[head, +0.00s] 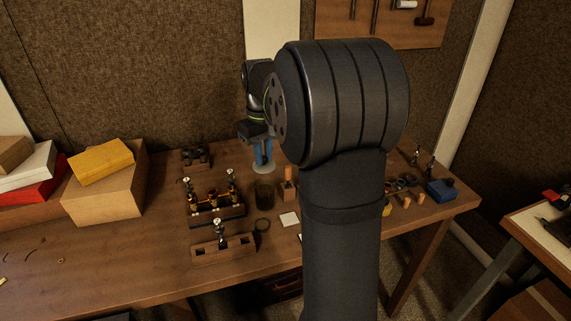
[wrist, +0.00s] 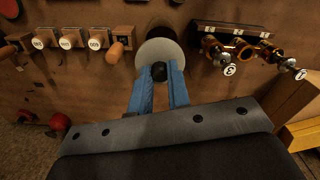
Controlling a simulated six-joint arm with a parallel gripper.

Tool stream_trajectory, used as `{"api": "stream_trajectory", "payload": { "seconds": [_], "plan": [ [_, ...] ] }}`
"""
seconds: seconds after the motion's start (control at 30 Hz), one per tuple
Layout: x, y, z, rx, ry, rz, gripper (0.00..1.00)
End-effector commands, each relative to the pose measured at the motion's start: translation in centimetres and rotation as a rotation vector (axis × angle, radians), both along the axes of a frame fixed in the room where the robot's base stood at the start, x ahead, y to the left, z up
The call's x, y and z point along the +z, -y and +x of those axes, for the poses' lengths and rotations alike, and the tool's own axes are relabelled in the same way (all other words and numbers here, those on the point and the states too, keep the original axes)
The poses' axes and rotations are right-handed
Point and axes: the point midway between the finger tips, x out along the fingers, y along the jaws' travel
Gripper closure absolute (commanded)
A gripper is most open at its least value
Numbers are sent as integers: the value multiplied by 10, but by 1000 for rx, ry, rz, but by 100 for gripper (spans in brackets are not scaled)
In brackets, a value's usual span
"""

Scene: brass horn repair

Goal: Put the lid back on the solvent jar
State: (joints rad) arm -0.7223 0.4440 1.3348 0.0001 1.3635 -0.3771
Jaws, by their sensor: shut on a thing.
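My gripper (head: 262,158) has blue fingers pointing down and is shut on the black knob (wrist: 159,71) of a pale round lid (wrist: 170,50). In the head view the lid (head: 263,169) hangs between the fingertips, above the table and just above or behind the jar in the picture. The dark solvent jar (head: 264,193) stands upright on the table. In the wrist view the lid hides much of what lies beyond it; a dark round shape shows past its far edge, and I cannot tell whether it is the jar. Lid and jar look apart.
A rack with brass valves (head: 216,210) stands left of the jar, with a wooden block (head: 223,247) before it. A wooden-handled tool block (head: 287,191) is close on the right. Boxes (head: 105,195) stand far left.

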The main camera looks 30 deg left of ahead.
Motion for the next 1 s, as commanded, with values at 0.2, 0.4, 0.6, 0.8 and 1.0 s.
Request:
{"api": "stream_trajectory", "payload": {
  "seconds": [0.2,0.4,0.6,0.8,1.0],
  "plan": [
    [-8,-5,0,0,0,0,100],
    [-27,-5,0,0,0,0,100],
    [-46,-5,0,0,0,1,100],
    [-59,-5,0,0,0,0,100],
    [-63,-5,1,0,1,0,100]
  ]
}}
